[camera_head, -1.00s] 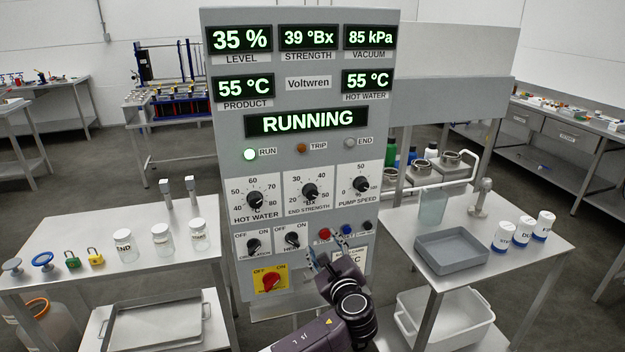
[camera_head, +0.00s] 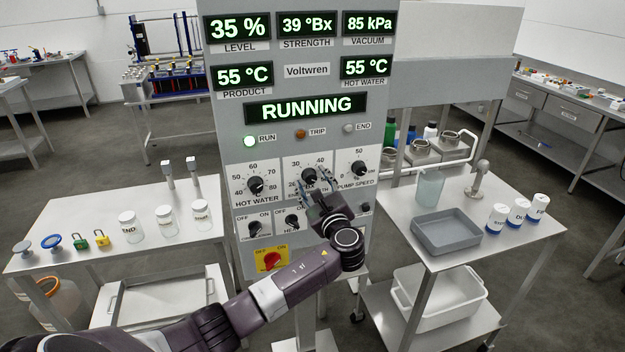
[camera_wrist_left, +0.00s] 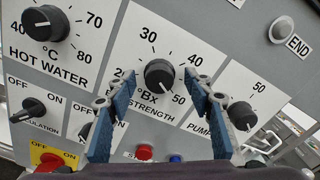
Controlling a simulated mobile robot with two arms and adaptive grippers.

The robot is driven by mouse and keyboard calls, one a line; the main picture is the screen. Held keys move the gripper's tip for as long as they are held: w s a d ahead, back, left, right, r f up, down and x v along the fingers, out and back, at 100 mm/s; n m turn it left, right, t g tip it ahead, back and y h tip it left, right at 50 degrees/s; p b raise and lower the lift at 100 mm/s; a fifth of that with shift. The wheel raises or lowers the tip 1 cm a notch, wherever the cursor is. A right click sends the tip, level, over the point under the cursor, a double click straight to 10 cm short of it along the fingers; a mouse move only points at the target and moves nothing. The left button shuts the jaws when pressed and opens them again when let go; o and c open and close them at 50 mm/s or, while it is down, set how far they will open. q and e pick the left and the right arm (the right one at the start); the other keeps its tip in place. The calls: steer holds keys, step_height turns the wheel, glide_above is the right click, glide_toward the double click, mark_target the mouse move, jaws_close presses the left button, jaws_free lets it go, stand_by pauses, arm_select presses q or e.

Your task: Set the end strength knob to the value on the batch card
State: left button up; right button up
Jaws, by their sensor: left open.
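The end strength knob (camera_head: 309,176) is a black dial on the grey control panel (camera_head: 232,120). In the left wrist view the knob (camera_wrist_left: 158,74) shows between the fingertips, with scale marks from 20 to 50; I cannot read its pointer surely. My left gripper (camera_head: 314,184) is open, with its blue-padded fingers on either side of the knob in view. Contact with the knob cannot be made out. The strength display (camera_head: 307,24) reads 39 °Bx. The batch card is hidden behind my left arm. My right gripper is out of view.
The hot water knob (camera_head: 254,184) and pump speed knob (camera_head: 359,169) flank the end strength knob closely. Switches, a red button (camera_wrist_left: 144,152) and a blue button (camera_wrist_left: 176,158) sit below. Side tables hold jars (camera_head: 165,217) and a grey tray (camera_head: 446,232).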

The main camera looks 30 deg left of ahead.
arm_select(q)
steer(key=shift+c, duration=0.6)
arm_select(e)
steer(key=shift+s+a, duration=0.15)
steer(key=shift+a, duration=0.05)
arm_select(q)
steer(key=shift+c, duration=1.2)
steer(key=c, duration=0.8)
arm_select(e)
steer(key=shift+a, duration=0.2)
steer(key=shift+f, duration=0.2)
